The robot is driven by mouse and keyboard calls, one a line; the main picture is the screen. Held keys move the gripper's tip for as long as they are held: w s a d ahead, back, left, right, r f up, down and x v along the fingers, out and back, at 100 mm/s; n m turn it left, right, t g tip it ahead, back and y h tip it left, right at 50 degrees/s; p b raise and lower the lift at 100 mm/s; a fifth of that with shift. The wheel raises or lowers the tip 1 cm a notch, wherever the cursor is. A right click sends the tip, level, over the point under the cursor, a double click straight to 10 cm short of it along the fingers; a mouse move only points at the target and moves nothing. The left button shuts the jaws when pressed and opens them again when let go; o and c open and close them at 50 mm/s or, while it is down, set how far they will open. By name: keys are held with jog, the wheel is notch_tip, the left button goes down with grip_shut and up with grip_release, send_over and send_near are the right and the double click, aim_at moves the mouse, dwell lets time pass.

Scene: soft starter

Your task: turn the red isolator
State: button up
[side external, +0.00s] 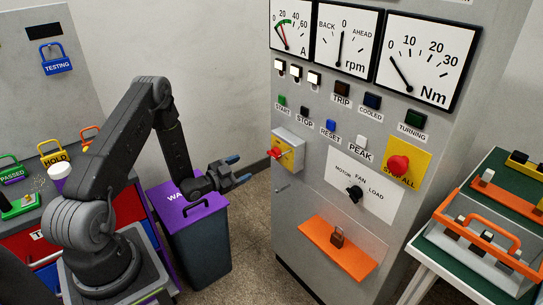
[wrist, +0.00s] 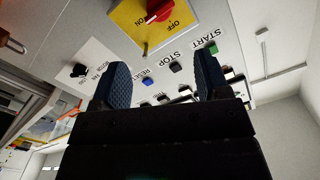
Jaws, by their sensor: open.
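The red isolator (side external: 275,153) is a red handle on a yellow plate, on a grey box at the left edge of the control panel. In the wrist view the isolator (wrist: 160,9) shows at the top edge, partly cut off, with ON and OFF printed on its yellow plate. My gripper (side external: 241,168) is open and empty, in the air to the left of the isolator box and apart from it. In the wrist view its two blue fingers (wrist: 162,66) stand wide apart below the yellow plate, with nothing between them.
The panel (side external: 300,220) has a row of push buttons, a red STOP ALL button (side external: 398,165), a black selector (side external: 354,193) and an orange padlocked plate (side external: 335,252). A waste bin (side external: 200,250) stands below my gripper. A table with an orange-handled carrier (side external: 480,250) is at right.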

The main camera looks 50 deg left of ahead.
aim_at(271, 155)
jog(key=w, duration=1.3)
jog(key=shift+w+f, duration=0.2)
jog(key=shift+c, duration=0.2)
jog(key=c, duration=0.7)
jog(key=shift+o, duration=0.2)
